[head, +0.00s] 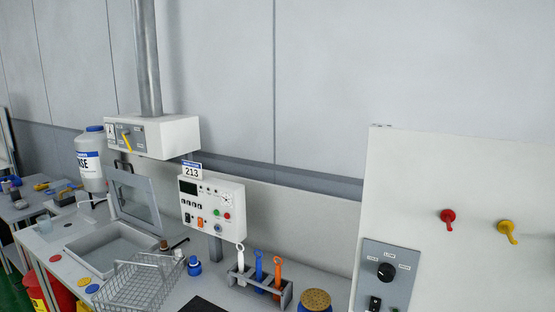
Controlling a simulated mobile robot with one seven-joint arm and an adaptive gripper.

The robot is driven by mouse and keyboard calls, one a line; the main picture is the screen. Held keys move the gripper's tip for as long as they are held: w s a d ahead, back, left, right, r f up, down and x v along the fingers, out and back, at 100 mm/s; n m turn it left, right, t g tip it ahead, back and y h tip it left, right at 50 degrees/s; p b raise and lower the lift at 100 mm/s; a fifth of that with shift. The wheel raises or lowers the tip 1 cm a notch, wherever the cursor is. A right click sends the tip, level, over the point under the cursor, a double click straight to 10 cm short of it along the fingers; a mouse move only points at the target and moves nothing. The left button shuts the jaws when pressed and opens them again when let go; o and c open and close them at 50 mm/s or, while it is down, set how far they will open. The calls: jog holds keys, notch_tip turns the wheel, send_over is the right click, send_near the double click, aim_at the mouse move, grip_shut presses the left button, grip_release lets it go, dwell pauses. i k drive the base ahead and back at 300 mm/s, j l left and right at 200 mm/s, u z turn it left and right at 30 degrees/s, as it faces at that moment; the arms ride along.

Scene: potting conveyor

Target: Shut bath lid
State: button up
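The bath (104,249) is a pale rectangular basin set in the bench at the left of the head view. Its lid (135,197), a grey frame with a clear pane, stands raised, tilted up at the back right edge of the bath. A dark handle (123,168) shows at the lid's top left. The lid is open and the basin is uncovered. My gripper is not in view.
A wire basket (138,284) stands just in front of the bath. A rinse bottle (90,160) is behind left. A control box (212,206), tool rack (262,286) and blue-capped bottle (194,266) are to the right. A vent hood (160,136) hangs above the lid.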

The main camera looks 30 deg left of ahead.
aim_at(139, 182)
jog(key=j+u, duration=0.1)
jog(key=u, duration=2.3)
jog(key=i+j, duration=0.1)
jog(key=j, duration=0.3)
jog(key=i+j, duration=0.15)
jog(key=j, duration=0.25)
jog(key=i+j+u, duration=0.2)
jog(key=i+j, duration=0.35)
jog(key=i+j+u, duration=0.1)
jog(key=i+u, duration=0.15)
jog(key=i, duration=1)
jog(key=i+z, duration=0.25)
jog(key=i, duration=0.25)
jog(key=i+j+z, duration=0.2)
jog(key=i, duration=0.3)
jog(key=i+z, duration=0.2)
jog(key=z, duration=0.15)
jog(key=i+z, duration=0.25)
jog(key=z, duration=0.15)
jog(key=i+z, duration=0.2)
jog(key=z, duration=0.15)
